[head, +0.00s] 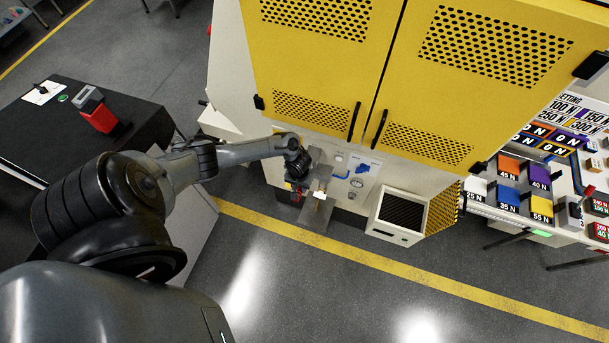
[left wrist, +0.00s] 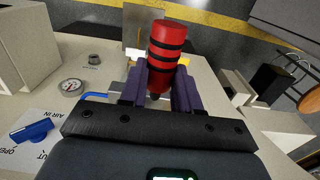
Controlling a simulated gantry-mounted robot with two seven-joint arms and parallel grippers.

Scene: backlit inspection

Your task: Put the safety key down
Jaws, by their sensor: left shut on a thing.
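The safety key appears to be the red cylinder with black bands (left wrist: 168,40) in the left wrist view. My left gripper (left wrist: 160,84) is shut on it, with a purple-grey finger on each side of its lower end. In the head view my left gripper (head: 297,184) is in front of the yellow and white machine's lower panel, beside a grey metal bracket (head: 318,212). Only a little red shows there, and the key's lower end is hidden between the fingers. I cannot tell whether the key touches anything below. My right gripper is not in view.
The machine's panel carries a blue valve handle (left wrist: 32,131) and a gauge (left wrist: 71,86). A white box with a dark opening (head: 403,212) stands right of the bracket. Yellow doors (head: 310,60) overhang above. A black table (head: 75,120) is at left, and coloured force blocks (head: 508,196) are at right.

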